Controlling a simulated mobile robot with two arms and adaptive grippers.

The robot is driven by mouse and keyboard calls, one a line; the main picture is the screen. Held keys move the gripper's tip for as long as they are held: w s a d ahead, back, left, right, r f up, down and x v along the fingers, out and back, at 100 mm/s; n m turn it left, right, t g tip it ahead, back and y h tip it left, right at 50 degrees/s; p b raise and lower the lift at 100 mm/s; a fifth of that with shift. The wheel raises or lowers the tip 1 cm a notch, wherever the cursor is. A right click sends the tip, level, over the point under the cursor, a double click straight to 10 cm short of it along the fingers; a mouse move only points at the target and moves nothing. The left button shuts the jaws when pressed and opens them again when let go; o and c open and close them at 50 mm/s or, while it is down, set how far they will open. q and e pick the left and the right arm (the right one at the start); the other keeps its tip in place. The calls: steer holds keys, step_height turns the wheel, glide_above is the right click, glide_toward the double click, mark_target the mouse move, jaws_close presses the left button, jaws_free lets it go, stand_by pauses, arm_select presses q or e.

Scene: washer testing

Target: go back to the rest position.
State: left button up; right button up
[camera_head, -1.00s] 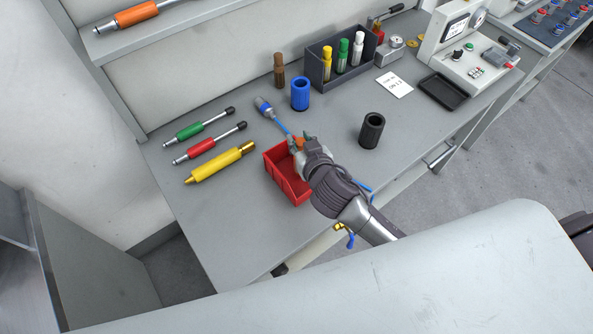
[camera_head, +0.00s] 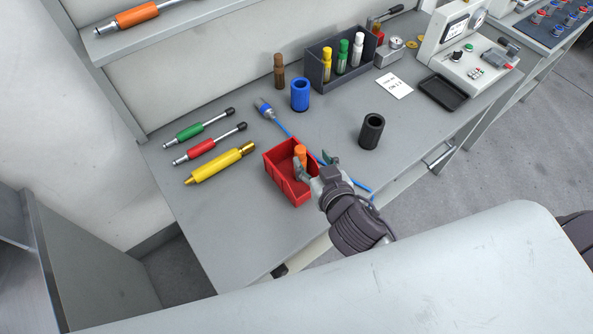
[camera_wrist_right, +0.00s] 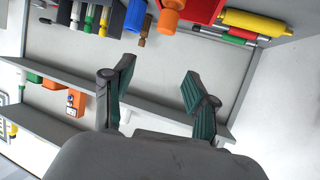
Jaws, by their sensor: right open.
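My right gripper (camera_head: 316,166) is open and empty at the right side of the red bin (camera_head: 290,191), near its rim in the head view. In the right wrist view its two teal-padded fingers (camera_wrist_right: 158,92) stand wide apart with nothing between them. An orange piece (camera_head: 300,151) stands in the red bin; an orange cylinder also shows in the wrist view (camera_wrist_right: 168,18). My left gripper is in neither view.
A blue cup (camera_head: 300,94), a brown bottle (camera_head: 279,71) and a black cup (camera_head: 371,131) stand on the grey bench. Green, red and yellow (camera_head: 219,164) tools lie at left. A blue cable (camera_head: 297,137) runs behind the bin. A dark rack (camera_head: 325,74) stands behind.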

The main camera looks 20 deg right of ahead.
steer(key=shift+v, duration=1.25)
steer(key=s+d+f+n+g, duration=0.1)
steer(key=s+d+f+g, duration=0.3)
steer(key=s, duration=0.3)
steer(key=s+d+f+n+g, duration=0.1)
steer(key=s+f+g, duration=0.3)
steer(key=s+g, duration=0.3)
step_height(320, 180, down, 29)
steer(key=s+b, duration=0.1)
steer(key=b, duration=0.2)
steer(key=s+d+f+g+b, duration=0.1)
steer(key=s+d+f+b, duration=0.2)
steer(key=s+f, duration=1.4)
step_height(320, 180, down, 3)
steer(key=shift+r+g, duration=0.25)
steer(key=shift+g, duration=0.05)
